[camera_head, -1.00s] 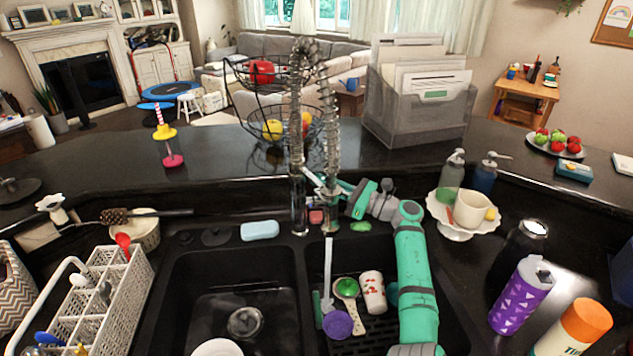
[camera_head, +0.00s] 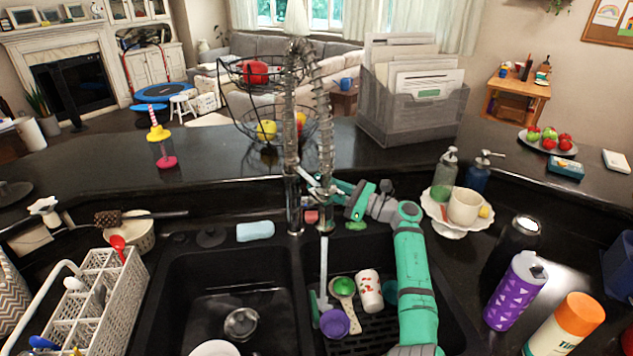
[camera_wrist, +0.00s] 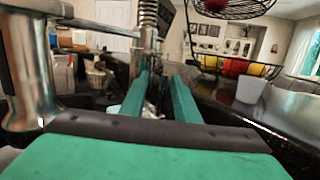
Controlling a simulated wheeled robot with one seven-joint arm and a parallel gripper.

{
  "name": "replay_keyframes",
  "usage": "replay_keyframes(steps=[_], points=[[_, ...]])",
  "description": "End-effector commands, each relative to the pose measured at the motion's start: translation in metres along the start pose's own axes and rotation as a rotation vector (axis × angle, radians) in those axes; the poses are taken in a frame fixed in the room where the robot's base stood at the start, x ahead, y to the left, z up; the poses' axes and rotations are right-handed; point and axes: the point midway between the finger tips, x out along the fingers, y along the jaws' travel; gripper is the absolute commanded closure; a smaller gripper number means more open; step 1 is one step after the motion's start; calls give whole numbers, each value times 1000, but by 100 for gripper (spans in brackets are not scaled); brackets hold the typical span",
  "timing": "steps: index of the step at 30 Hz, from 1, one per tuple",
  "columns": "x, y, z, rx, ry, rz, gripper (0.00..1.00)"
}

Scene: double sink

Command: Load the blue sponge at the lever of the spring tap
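The pale blue sponge (camera_head: 255,230) lies flat on the sink's back ledge, left of the tap base. The spring tap (camera_head: 291,150) stands upright behind the divider between the basins, with metal parts at mid-height on its right side. I cannot clearly make out which of these is the lever. The tap's metal body (camera_wrist: 25,70) is close at left there. Contact cannot be told.
A red block (camera_head: 311,216) and a green item (camera_head: 357,225) lie by the tap base. A white cutlery rack (camera_head: 98,295) stands left. A wire fruit basket (camera_head: 270,130) stands behind the tap.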

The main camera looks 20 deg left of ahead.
Motion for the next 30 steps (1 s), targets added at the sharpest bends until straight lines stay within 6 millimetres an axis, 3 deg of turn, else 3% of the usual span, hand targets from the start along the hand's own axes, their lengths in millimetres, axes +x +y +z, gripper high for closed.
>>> replay_keyframes(steps=[9, 15, 20, 30], points=[[-64, 0, 2, -2, 0, -11, 72], [-93, 0, 3, -3, -1, -14, 72], [-102, 0, 4, -3, -1, -14, 72], [-104, 0, 4, -2, -2, -15, 72]])
